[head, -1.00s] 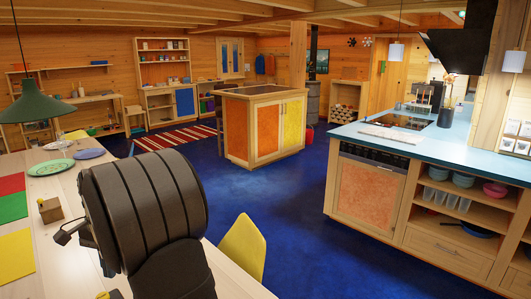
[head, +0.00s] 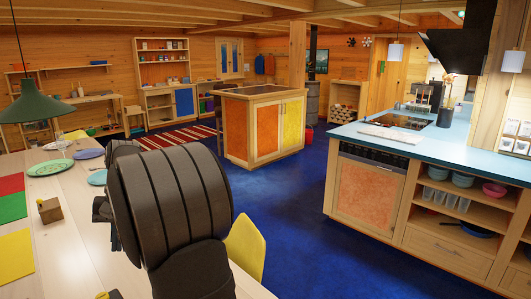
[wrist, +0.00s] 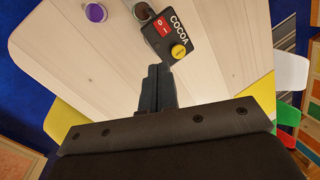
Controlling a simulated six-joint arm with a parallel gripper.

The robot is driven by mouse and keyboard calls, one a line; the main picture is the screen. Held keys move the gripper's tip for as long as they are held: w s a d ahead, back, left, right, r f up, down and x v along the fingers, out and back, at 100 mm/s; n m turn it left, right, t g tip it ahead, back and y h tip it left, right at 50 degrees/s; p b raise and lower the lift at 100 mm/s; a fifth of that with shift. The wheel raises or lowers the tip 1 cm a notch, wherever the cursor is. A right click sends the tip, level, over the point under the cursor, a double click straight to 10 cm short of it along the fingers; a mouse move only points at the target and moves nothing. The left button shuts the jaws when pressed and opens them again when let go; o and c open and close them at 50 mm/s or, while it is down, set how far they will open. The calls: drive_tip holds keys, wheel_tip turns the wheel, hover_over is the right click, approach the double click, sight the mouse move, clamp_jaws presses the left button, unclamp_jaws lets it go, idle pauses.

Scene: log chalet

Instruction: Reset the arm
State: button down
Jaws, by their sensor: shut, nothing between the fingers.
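My arm (head: 180,205) stands large and dark over the wooden table (head: 70,235) in the head view. Its bulk hides most of my gripper there. In the wrist view my gripper (wrist: 156,78) has its two dark fingers together, with nothing between them. The fingers point at the pale table top, just below a dark box labelled COCOA (wrist: 176,38) with a red panel and a yellow knob. I cannot tell whether they touch it.
A purple round thing (wrist: 96,12) lies on the table in the wrist view. Plates, including a green one (head: 50,167), and coloured mats (head: 12,206) lie along the table. A small brown block (head: 50,210) is nearby. A yellow chair (head: 246,248) stands at the table's right side.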

drive_tip(key=shift+w+d+r+n+y, duration=0.15)
drive_tip(key=shift+w+d+r+n, duration=0.1)
drive_tip(key=shift+r+n, duration=0.3)
drive_tip(key=shift+w+d+r+n+y, duration=0.2)
drive_tip(key=shift+r+n, duration=0.15)
drive_tip(key=shift+n, duration=0.3)
drive_tip(key=c, duration=1.8)
unclamp_jaws()
drive_tip(key=shift+s+a, duration=0.1)
drive_tip(key=shift+c, duration=0.2)
drive_tip(key=o, duration=1.8)
drive_tip(key=s+f+h, duration=0.1)
drive_tip(key=s, duration=0.2)
drive_tip(key=s+f+t, duration=0.1)
drive_tip(key=s+f, duration=0.1)
drive_tip(key=s, duration=0.1)
drive_tip(key=s+f+n+t+h, duration=0.1)
drive_tip(key=s+f, duration=0.1)
drive_tip(key=s, duration=0.2)
drive_tip(key=shift+s+a+h, duration=0.1)
drive_tip(key=shift+h, duration=0.25)
drive_tip(key=shift+o, duration=0.2)
wheel_tip(320, 180, down, 10)
drive_tip(key=shift+t, duration=0.3)
